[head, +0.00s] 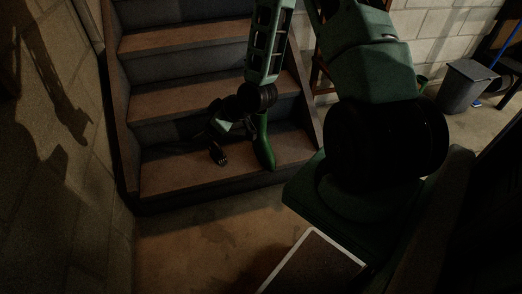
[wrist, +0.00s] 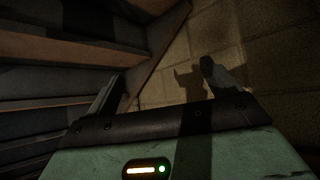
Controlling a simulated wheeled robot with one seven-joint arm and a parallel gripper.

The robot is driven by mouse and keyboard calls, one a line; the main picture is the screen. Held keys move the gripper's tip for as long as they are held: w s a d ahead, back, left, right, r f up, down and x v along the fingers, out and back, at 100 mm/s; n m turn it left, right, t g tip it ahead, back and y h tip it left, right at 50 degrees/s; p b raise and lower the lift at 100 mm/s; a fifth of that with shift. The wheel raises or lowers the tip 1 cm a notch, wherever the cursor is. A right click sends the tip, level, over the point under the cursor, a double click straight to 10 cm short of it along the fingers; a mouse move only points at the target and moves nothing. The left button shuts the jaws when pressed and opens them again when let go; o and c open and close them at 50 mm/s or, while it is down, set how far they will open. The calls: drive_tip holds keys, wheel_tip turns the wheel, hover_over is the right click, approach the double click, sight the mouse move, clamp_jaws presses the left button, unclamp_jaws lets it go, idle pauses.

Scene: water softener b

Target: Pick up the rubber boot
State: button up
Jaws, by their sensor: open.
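The rubber boot (head: 265,148) looks like the narrow, bright green shape standing upright on a lower stair step in the head view. My arm's wrist partly covers its top. My gripper (head: 214,148) is to the left of the boot, above the same step and apart from it. In the wrist view my gripper (wrist: 163,84) has its two dark fingers spread wide, with nothing between them. The boot does not show in the wrist view.
The wooden stairs (head: 190,180) rise away from me, with a block wall (head: 75,190) close on the left. A grey bin (head: 465,86) stands at the far right.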

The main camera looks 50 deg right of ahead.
drive_tip(key=s+d+f+m+t+h+b, duration=0.25)
drive_tip(key=d+f+m+t+b, duration=0.2)
drive_tip(key=d+f+b, duration=0.6)
drive_tip(key=m+t+h+b, duration=0.3)
drive_tip(key=m+h+b, duration=0.3)
drive_tip(key=h, duration=0.3)
approach(265, 129)
drive_tip(key=shift+g, duration=0.25)
drive_tip(key=b+x, duration=0.5)
drive_tip(key=x, duration=0.4)
drive_tip(key=shift+a+r, duration=0.1)
drive_tip(key=shift+r, duration=0.05)
drive_tip(key=b+x, duration=0.3)
drive_tip(key=x, duration=0.1)
drive_tip(key=shift+w, duration=0.15)
drive_tip(key=shift+w+d+r+b, duration=0.1)
drive_tip(key=shift+w+d+b, duration=0.2)
drive_tip(key=shift+w, duration=0.15)
drive_tip(key=c, duration=1.7)
